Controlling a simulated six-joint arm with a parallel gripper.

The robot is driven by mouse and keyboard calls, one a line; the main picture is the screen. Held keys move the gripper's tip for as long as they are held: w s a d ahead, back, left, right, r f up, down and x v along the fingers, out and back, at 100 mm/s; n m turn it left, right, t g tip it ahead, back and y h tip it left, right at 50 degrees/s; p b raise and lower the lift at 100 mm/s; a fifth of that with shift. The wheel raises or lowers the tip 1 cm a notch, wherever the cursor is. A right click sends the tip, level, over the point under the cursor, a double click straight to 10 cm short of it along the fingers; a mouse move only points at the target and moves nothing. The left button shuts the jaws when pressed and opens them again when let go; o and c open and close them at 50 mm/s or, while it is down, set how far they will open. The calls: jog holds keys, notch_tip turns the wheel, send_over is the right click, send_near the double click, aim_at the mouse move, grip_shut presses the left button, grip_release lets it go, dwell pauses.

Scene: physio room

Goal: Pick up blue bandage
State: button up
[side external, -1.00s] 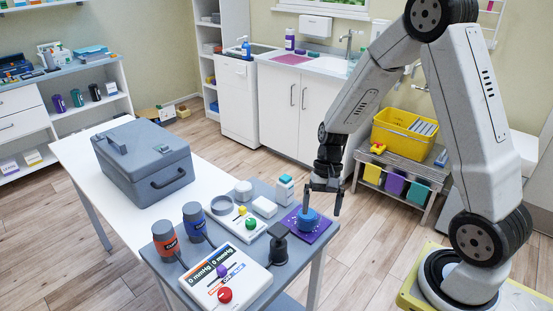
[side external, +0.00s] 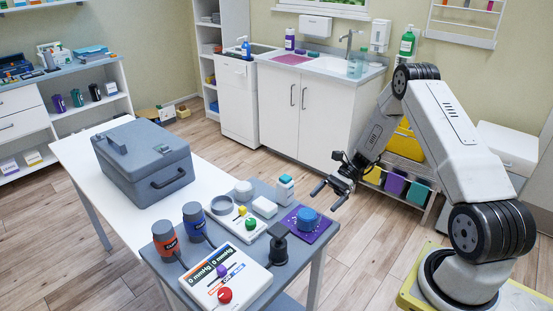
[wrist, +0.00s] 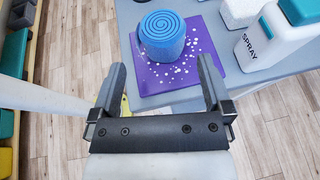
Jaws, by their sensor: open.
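The blue bandage (side external: 307,217) is a rolled cylinder standing upright on a purple mat (side external: 322,232) at the right end of the table. In the wrist view the blue bandage (wrist: 162,36) shows its spiral top, and the purple mat (wrist: 216,50) has white speckles around the roll. My gripper (side external: 328,194) is open and empty, to the right of the bandage and apart from it. In the wrist view both fingers of my gripper (wrist: 161,82) are spread, with the bandage ahead of them.
A white spray bottle with a teal cap (side external: 285,190) stands behind the mat. A dark grey upright device (side external: 278,243) stands just left of the mat. Open floor lies right of the table.

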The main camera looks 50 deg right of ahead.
aim_at(307, 216)
jog(key=shift+a, duration=0.1)
jog(key=shift+x, duration=1.25)
jog(key=shift+w+a, duration=0.1)
jog(key=shift+x, duration=2.5)
jog(key=shift+w, duration=0.15)
jog(key=c, duration=1.2)
